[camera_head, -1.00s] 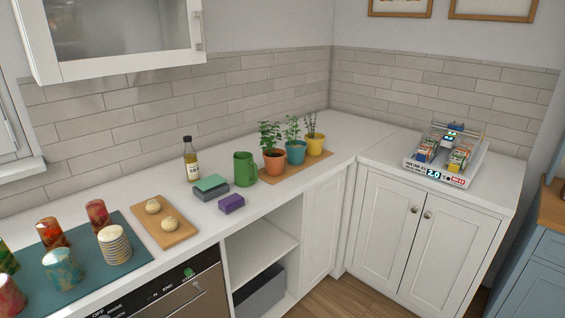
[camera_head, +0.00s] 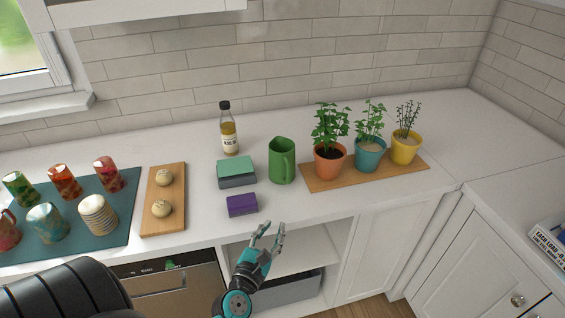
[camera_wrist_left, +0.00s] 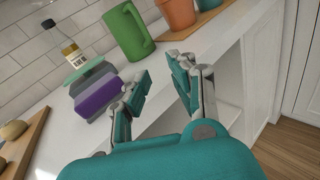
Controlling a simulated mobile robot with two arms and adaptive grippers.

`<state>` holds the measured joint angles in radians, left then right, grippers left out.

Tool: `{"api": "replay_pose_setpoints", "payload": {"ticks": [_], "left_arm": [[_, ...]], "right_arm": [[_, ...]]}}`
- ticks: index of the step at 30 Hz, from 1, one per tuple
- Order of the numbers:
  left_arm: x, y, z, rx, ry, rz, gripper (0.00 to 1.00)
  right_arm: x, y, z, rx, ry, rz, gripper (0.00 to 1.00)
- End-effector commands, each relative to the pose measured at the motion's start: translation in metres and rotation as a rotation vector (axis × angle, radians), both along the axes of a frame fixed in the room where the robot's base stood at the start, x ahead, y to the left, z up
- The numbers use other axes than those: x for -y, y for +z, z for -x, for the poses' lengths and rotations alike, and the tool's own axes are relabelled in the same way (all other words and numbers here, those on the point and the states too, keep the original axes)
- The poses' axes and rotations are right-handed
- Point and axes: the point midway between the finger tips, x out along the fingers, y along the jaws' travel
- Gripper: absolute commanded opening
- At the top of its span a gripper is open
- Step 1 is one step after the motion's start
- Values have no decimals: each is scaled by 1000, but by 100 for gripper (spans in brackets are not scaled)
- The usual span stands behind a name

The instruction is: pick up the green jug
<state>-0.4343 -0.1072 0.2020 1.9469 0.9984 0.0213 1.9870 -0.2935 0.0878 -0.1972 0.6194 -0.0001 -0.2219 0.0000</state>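The green jug (camera_head: 281,161) stands upright on the white counter, with its handle toward the right front. It also shows at the top of the left wrist view (camera_wrist_left: 128,32). My left gripper (camera_head: 269,229) is open and empty, in front of the counter edge and nearer to me than the jug. In the left wrist view its spread fingers (camera_wrist_left: 162,88) point toward the counter, with the jug beyond them and apart. My right gripper is not in view.
Potted plants on a wooden board (camera_head: 414,170) stand to the right. A wooden board (camera_head: 151,222) and cups are further left.

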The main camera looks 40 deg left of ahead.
Motion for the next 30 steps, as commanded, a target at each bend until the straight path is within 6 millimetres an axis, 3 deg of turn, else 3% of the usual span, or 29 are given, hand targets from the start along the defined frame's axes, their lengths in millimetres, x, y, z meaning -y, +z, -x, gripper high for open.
{"api": "replay_pose_setpoints", "payload": {"ticks": [1, 3, 6, 18, 30], "left_arm": [[-5, 16, 2, 42, 18, 56, 24], [-10, 28, 0, 80, 32, 106, 24], [-15, 35, -11, 101, 37, 131, 24], [-38, 34, -93, 99, 35, 128, 24], [-49, 37, -129, 98, 34, 126, 24]], "right_arm": [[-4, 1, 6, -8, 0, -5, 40], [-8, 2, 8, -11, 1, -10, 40], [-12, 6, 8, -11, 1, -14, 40], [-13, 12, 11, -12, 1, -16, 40], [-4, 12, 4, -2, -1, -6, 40]]}}
